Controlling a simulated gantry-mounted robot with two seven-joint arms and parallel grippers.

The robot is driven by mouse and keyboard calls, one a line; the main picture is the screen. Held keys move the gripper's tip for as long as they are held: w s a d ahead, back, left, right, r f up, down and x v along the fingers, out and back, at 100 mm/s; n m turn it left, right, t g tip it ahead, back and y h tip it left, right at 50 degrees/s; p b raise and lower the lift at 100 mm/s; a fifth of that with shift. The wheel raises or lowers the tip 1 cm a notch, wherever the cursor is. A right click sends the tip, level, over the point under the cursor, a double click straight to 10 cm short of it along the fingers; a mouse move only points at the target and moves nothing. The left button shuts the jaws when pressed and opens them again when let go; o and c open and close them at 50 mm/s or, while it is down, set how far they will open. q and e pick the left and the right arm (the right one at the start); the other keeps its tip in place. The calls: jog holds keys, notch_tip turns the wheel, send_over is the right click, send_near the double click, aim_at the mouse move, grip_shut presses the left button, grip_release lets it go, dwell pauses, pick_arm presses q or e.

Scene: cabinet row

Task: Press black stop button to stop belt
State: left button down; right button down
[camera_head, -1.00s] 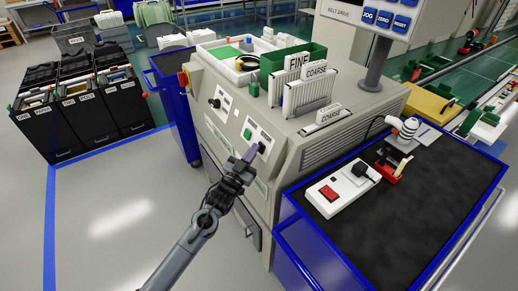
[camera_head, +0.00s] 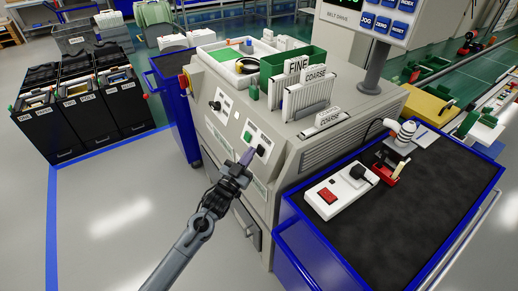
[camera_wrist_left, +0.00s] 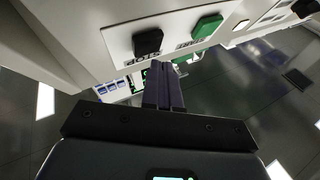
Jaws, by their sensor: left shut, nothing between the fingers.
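The black stop button (camera_head: 261,150) sits on a white label plate on the sloped front of the beige machine (camera_head: 290,140). A green button (camera_head: 247,135) is up and left of it on the same plate. In the left wrist view the black button (camera_wrist_left: 147,42) and green button (camera_wrist_left: 206,27) stand out side by side, a label by each. My left gripper (camera_head: 249,157) is shut and empty, its purple fingers pointing at the black button. In the left wrist view its fingertips (camera_wrist_left: 158,63) are just below the black button, seemingly apart from it. My right gripper is not in view.
A black knob (camera_head: 216,104) is further left on the machine front. A blue-edged cart (camera_head: 345,250) at the right carries a white box with a red button (camera_head: 328,194). Black bins (camera_head: 80,112) stand at the left. The floor in front is clear.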

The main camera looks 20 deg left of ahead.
pick_arm(q)
jog(key=s+a+r+p, duration=0.1)
jog(key=p, duration=0.1)
jog(key=s+a+r+p, duration=0.1)
jog(key=s+a+p, duration=0.1)
jog(key=p, duration=0.1)
jog(key=shift+s, duration=0.25)
dwell(0.3)
dwell(0.6)
